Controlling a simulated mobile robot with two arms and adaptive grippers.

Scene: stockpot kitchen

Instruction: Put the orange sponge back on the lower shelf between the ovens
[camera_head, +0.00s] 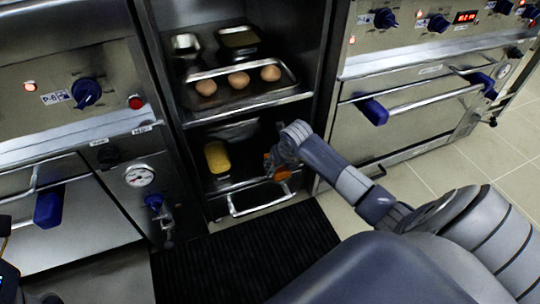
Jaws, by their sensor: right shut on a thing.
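My right arm reaches in from the right to the opening between the two ovens. My right gripper (277,165) is at the right side of the lower shelf (227,186) and is shut on the orange sponge (283,174). Only small orange parts of the sponge show around the fingers. I cannot tell whether the sponge touches the shelf. My left gripper cannot be made out.
A yellow object (217,157) sits at the left of the lower shelf, with dim metal ware behind it. Above, a tray (201,77) holds three eggs, with metal containers behind. Ovens flank the shelves. A black ribbed mat (250,255) lies in front.

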